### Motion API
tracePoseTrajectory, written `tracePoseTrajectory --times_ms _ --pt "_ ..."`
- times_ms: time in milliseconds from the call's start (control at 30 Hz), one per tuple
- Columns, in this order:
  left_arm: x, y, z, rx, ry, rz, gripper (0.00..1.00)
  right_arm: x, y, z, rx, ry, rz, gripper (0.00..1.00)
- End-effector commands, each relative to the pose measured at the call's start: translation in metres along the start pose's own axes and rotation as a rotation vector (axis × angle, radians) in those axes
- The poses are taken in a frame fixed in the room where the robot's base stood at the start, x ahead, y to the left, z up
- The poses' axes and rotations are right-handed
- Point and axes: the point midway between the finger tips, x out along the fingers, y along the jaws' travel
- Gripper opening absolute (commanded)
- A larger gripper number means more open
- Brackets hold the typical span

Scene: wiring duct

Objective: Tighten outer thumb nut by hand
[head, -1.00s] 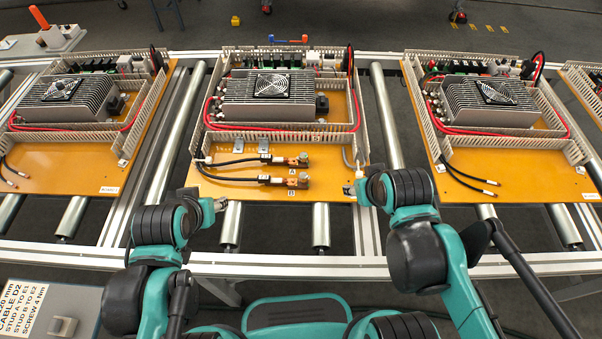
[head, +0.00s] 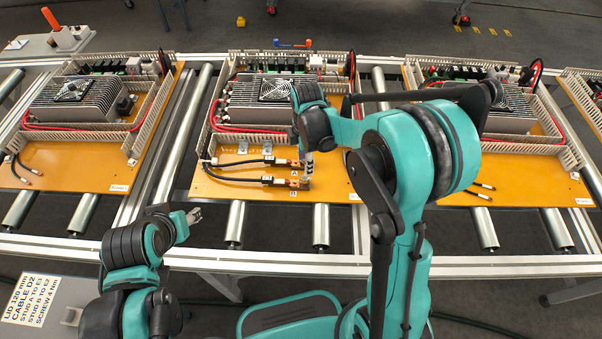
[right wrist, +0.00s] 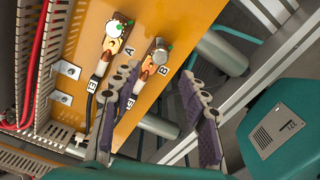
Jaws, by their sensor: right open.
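The orange board (head: 240,187) carries a finned heatsink unit (head: 250,103) behind slotted duct walls (right wrist: 62,85). Black cables (head: 235,176) run to the studs from the left. Similar boards stand left and right on the rollers. A sign box (head: 35,305) is at lower left.

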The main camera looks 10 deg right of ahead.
Motion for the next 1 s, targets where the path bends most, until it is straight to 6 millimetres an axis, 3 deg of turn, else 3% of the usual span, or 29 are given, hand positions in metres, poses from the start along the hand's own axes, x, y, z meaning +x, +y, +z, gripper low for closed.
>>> tracePoseTrajectory --times_ms 400,800,967,1000 --pt "0.021 0.0 0.015 0.0 0.0 0.0 0.44 0.065 0.0 0.0 0.002 0.0 0.002 0.44" --pt "0.023 0.0 0.016 0.0 0.0 0.0 0.44 0.072 0.0 0.0 0.003 0.0 0.002 0.44" --pt "0.023 0.0 0.016 0.0 0.0 0.0 0.44 0.072 0.0 0.0 0.003 0.0 0.002 0.02" --pt "0.023 0.0 0.016 0.0 0.0 0.0 0.44 0.072 0.0 0.0 0.003 0.0 0.002 0.0"
